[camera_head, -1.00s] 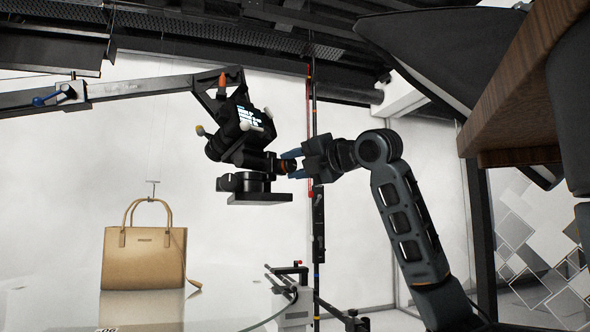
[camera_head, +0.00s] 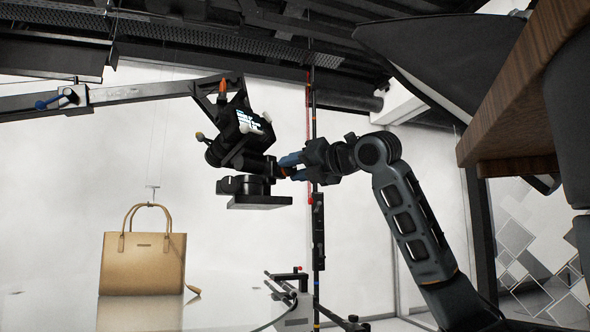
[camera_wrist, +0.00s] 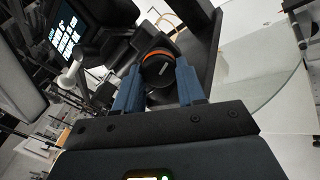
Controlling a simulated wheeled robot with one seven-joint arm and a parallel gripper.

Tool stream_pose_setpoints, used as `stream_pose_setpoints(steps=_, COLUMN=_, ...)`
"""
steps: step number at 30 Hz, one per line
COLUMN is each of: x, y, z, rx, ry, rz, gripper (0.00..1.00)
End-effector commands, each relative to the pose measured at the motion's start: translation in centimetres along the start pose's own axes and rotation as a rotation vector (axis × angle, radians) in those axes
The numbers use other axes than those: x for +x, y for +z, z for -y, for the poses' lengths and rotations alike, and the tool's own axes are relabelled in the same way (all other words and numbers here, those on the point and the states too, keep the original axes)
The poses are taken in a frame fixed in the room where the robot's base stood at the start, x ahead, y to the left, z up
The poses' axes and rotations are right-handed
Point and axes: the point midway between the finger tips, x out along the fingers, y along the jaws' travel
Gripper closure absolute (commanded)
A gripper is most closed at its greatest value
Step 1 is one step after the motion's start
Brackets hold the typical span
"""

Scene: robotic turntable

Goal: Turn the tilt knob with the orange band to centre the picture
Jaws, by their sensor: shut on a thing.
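The tilt knob (camera_wrist: 158,70) is a round black knob with an orange band, on the camera mount (camera_head: 245,186) at the end of the boom. In the wrist view it sits between the two blue fingers of my gripper (camera_wrist: 158,85). In the head view my gripper (camera_head: 287,168) reaches the mount from the right, and its fingers are shut on the knob, which they mostly hide. The camera (camera_head: 240,125) with its lit screen (camera_head: 254,122) hangs tilted above the mount.
A tan handbag (camera_head: 143,263) stands on a pale glossy surface at left. The boom (camera_head: 130,92) runs in from the left. A thin upright pole (camera_head: 317,240) stands just behind my gripper. A wooden table edge (camera_head: 515,100) overhangs at upper right.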

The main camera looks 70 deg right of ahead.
Motion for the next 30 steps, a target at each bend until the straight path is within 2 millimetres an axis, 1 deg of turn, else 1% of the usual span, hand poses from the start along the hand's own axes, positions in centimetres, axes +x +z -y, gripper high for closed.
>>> stream_pose_setpoints(steps=7, x=0.0, y=-0.1, z=0.1, rx=0.002, ry=-0.003, rz=-0.003, gripper=0.91)
stream_pose_setpoints(steps=8, x=0.0, y=-0.1, z=0.1, rx=0.002, ry=-0.003, rz=-0.003, gripper=0.6)
stream_pose_setpoints(steps=15, x=0.0, y=-0.1, z=0.1, rx=0.002, ry=-0.001, rz=-0.001, gripper=0.37)
stream_pose_setpoints(steps=16, x=0.0, y=0.0, z=0.1, rx=0.002, ry=-0.001, rz=-0.001, gripper=0.35)
stream_pose_setpoints(steps=24, x=-0.2, y=0.0, z=0.0, rx=0.002, ry=-0.001, rz=0.0, gripper=0.35)
stream_pose_setpoints(steps=26, x=-0.7, y=0.0, z=0.0, rx=0.001, ry=0.0, rz=0.0, gripper=0.35)
stream_pose_setpoints(steps=30, x=-2.8, y=0.0, z=0.1, rx=0.001, ry=-0.001, rz=0.002, gripper=0.35)
